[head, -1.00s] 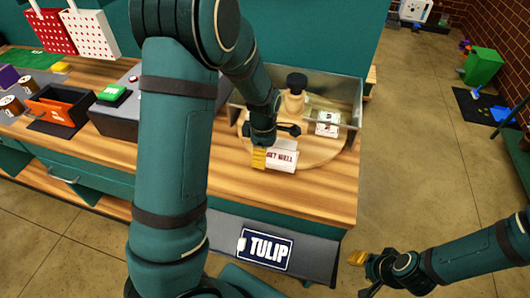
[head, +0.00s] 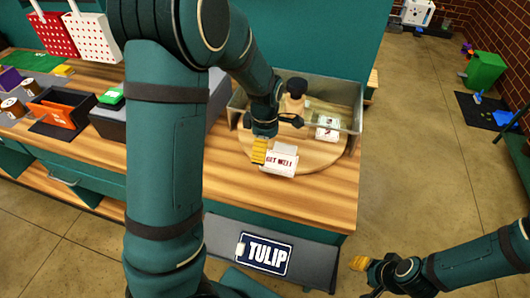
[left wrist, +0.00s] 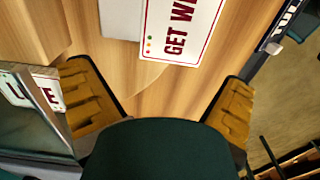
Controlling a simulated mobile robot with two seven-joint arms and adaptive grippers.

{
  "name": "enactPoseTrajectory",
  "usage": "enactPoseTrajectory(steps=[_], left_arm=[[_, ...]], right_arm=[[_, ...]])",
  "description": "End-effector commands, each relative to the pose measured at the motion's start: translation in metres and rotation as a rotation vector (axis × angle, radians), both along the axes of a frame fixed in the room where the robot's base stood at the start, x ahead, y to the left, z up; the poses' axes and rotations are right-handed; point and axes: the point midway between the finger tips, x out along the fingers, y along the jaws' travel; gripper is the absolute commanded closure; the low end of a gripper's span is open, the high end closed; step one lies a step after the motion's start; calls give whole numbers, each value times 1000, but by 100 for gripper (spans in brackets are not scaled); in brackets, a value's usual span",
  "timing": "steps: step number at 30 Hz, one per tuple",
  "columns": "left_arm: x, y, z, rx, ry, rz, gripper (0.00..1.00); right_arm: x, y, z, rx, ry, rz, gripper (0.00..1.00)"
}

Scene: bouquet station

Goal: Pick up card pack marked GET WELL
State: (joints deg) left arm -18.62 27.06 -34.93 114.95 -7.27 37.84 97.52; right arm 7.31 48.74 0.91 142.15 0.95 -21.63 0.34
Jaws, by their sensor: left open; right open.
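The white card pack marked GET WELL (head: 280,164) sits at the front of a round wooden board (head: 318,160) on the counter. It also shows in the left wrist view (left wrist: 184,30), cut off by the top edge, with red lettering. My left gripper (head: 260,150) is just left of the pack in the head view. In the left wrist view its yellow-padded fingers (left wrist: 160,100) are wide apart with bare wood between them, and the pack lies ahead of them. My right gripper (head: 360,276) is open and empty over the floor at lower right.
A TULIP sign (head: 264,254) hangs at the counter's front. An orange-filled black tray (head: 58,112) stands at left.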

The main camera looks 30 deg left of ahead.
Motion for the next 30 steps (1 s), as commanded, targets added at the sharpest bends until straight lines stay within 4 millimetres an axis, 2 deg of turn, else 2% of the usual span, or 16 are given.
enactPoseTrajectory(steps=[1,6,12,18,30], left_arm=[[1,0,13,-1,-7,0,0],[2,-1,47,0,-6,-2,0],[2,-1,73,-1,-5,-1,0],[2,0,82,0,-4,-1,0],[-1,2,78,-14,8,3,0]], right_arm=[[0,0,0,0,0,0,53],[0,0,0,0,0,0,53],[0,0,0,0,0,0,53],[0,0,0,0,0,0,53],[0,0,3,0,0,0,53]])
